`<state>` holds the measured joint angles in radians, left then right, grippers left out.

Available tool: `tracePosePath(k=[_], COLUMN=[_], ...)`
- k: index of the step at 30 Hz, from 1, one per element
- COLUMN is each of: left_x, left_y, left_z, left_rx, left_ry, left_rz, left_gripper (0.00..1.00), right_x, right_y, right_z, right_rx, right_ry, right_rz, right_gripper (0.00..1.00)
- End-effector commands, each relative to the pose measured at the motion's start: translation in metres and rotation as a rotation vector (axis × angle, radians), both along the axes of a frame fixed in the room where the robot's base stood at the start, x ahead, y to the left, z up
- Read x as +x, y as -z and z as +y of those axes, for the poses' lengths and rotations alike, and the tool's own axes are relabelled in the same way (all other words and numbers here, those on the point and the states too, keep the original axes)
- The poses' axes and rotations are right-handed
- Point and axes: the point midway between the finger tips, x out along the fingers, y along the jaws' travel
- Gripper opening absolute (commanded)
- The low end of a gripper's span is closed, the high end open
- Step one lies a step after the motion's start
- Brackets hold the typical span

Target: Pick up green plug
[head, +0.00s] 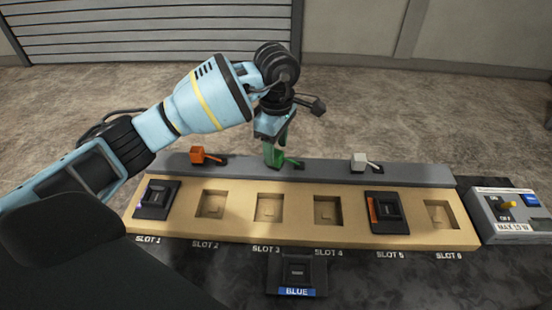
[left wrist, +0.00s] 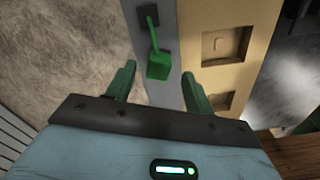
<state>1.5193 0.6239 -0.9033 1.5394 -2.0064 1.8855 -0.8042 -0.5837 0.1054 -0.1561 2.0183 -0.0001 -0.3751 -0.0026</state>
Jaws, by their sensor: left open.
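The green plug (head: 290,162) stands on the grey strip behind the slot board, with its thin green stem running to a dark square base. In the left wrist view the plug's block-shaped head (left wrist: 157,66) lies between the two green fingers. My left gripper (head: 274,157) points down over it in the head view, and its fingers partly hide the plug's head. In the left wrist view the gripper (left wrist: 158,73) is open, with a gap on both sides of the plug. My right gripper is not in view.
An orange plug (head: 197,155) and a white plug (head: 359,161) stand on the same grey strip. The tan slot board (head: 336,232) holds dark modules in slots 1 and 5. A BLUE module (head: 297,272) lies in front. A switch box (head: 515,228) stands at right.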

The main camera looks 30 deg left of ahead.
Motion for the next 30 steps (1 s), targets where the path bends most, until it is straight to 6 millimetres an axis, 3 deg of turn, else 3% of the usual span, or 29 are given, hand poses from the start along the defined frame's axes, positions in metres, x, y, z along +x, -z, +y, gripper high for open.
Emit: tracePosePath(k=[6, 16, 27, 30], left_x=[0.001, 0.002, 0.002, 0.002], left_y=[0.028, 0.033, 0.032, 0.032], left_z=[0.001, 0.001, 0.001, 0.001], left_rx=[-0.001, 0.0, -0.001, -0.001], left_ry=[0.001, 0.001, 0.001, 0.001], left_rz=[0.001, -0.002, -0.002, -0.002], left_gripper=[0.53, 0.51, 0.03, 0.01], right_x=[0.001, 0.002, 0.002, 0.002], right_y=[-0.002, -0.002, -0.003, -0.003], right_z=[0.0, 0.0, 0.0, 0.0], right_rx=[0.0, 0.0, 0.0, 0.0], right_ry=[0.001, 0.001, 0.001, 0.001], right_rz=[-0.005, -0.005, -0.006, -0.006], right_gripper=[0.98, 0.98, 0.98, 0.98])
